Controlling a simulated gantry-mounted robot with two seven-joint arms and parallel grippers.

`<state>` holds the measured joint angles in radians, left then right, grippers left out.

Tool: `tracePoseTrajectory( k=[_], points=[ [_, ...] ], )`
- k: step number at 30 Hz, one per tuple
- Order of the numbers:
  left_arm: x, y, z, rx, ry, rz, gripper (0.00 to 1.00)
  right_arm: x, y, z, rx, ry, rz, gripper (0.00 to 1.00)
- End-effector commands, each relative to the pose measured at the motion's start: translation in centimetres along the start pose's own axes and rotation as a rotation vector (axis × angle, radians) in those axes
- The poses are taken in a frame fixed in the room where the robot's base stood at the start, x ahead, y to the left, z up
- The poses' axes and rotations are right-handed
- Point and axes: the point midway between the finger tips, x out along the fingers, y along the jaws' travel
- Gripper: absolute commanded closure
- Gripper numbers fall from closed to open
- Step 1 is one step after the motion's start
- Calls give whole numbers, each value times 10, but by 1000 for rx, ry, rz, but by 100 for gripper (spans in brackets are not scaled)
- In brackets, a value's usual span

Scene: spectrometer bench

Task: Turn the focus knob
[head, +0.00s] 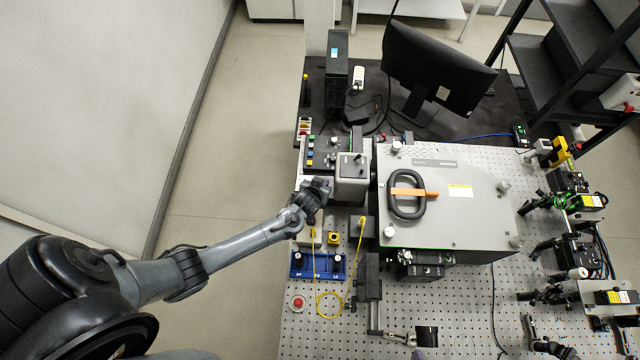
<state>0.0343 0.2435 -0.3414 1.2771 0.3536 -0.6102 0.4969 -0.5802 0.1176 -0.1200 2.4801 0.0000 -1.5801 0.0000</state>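My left arm reaches in from the left in the head view. Its gripper (318,188) is at the left side of a grey box-shaped instrument (352,168), touching or almost touching it. The gripper is small and dark here, and I cannot tell whether its fingers are open or shut. I cannot make out a focus knob for certain; one on the left side of the grey instrument would be hidden behind the gripper.
Right of the grey instrument is a large grey housing (450,215) with a black ring handle (406,195). A blue numbered holder (318,266), a yellow cable (328,305) and a red button (298,302) lie below the gripper. Optics mounts crowd the right side. Lower-middle breadboard (320,340) is mostly free.

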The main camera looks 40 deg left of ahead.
Motion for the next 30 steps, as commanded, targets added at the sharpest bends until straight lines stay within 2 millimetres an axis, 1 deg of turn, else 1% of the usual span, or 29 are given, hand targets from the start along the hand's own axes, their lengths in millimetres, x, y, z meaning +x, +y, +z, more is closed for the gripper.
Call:
tracePoseTrajectory(
  k=[12,13,17,18,30],
  points=[
    [0,0,-1,-5,3,-4,100,0,-1,0,2,0,-2,0],
    [0,0,-1,-5,3,-4,73,0,-1,0,2,0,-2,0],
    [0,0,-1,-5,2,-4,53,0,0,0,1,0,-1,0],
    [0,0,-1,-5,2,-4,52,0,0,0,0,0,0,0],
    [0,-2,0,14,2,11,52,1,2,1,-7,-1,5,0]
  ],
)
